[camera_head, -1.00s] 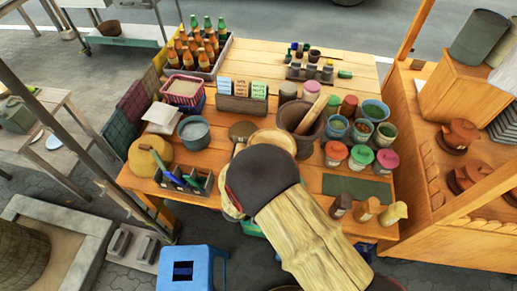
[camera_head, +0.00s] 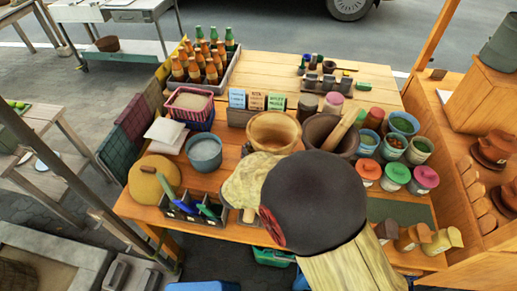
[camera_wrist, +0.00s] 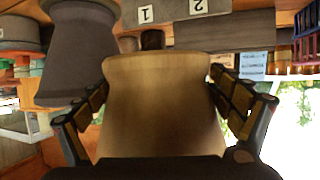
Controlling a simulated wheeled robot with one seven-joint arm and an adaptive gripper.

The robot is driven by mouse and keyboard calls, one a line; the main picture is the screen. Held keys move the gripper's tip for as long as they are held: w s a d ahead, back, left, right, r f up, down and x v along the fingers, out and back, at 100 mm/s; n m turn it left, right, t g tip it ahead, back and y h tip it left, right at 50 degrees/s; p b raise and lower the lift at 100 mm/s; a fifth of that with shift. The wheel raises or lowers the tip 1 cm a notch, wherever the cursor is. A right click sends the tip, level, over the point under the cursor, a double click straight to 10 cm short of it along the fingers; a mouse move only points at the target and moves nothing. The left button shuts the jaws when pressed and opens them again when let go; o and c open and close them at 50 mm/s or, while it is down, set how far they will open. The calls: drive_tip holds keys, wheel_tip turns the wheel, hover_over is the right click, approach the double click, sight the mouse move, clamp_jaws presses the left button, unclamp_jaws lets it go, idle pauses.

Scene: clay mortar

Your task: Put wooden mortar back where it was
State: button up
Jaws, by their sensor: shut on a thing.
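The light wooden mortar (camera_head: 272,131) shows upright with its open top in the head view, just left of the dark clay mortar (camera_head: 318,132) with its wooden pestle (camera_head: 347,129). In the wrist view the wooden mortar (camera_wrist: 160,105) fills the space between the fingers of my gripper (camera_wrist: 160,90), which is shut around its sides. The clay mortar stands to its left there (camera_wrist: 78,50). My arm hides the wooden mortar's lower front in the head view, so I cannot tell whether its base touches the table.
The card rack (camera_head: 240,117) stands close behind the wooden mortar. A grey-blue bowl (camera_head: 204,153) is to the left, and lidded jars (camera_head: 396,174) are to the right. A bottle crate (camera_head: 227,72) stands at the back left. The back middle of the table (camera_head: 285,66) is bare.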

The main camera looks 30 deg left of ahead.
drive_tip(key=w+a+f+b, duration=0.2)
drive_tip(key=w+a+f, duration=0.2)
drive_tip(key=a, duration=0.1)
drive_tip(key=w+a+f+b, duration=0.3)
drive_tip(key=w+a+f, duration=0.1)
drive_tip(key=w+f, duration=0.1)
drive_tip(key=shift+w+a, duration=0.25)
drive_tip(key=shift+a, duration=0.15)
drive_tip(key=shift+w+a+f, duration=0.15)
drive_tip(key=shift+w+f, duration=0.05)
drive_tip(key=shift+f, duration=0.15)
drive_tip(key=shift+f+b, duration=1.1)
drive_tip(key=shift+f, duration=0.35)
drive_tip(key=shift+f, duration=0.1)
drive_tip(key=o, duration=1.8)
drive_tip(key=shift+s+f, duration=0.1)
drive_tip(key=shift+f, duration=0.1)
drive_tip(key=shift+r, duration=0.15)
